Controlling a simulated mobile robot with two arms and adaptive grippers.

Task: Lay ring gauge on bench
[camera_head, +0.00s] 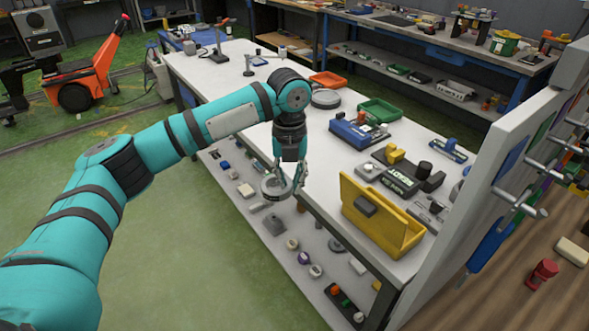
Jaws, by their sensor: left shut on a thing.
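My left gripper (285,180) reaches down at the near long edge of the white-topped bench (323,165). It is shut on the ring gauge (271,190), a grey metal ring with an open middle. In the picture the ring gauge overlaps the bench edge and the lower shelf behind it; it looks held in the air, not resting on the top. The fingers partly cover the ring's right side. My right gripper is out of view.
On the bench, a yellow open box (378,222), a black fixture (408,177), a blue case (355,133) and a green tray (381,110) crowd the right side. The top beside the gripper is bare. A lower shelf (240,165) holds several small parts. A white pegboard panel (478,190) stands at right.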

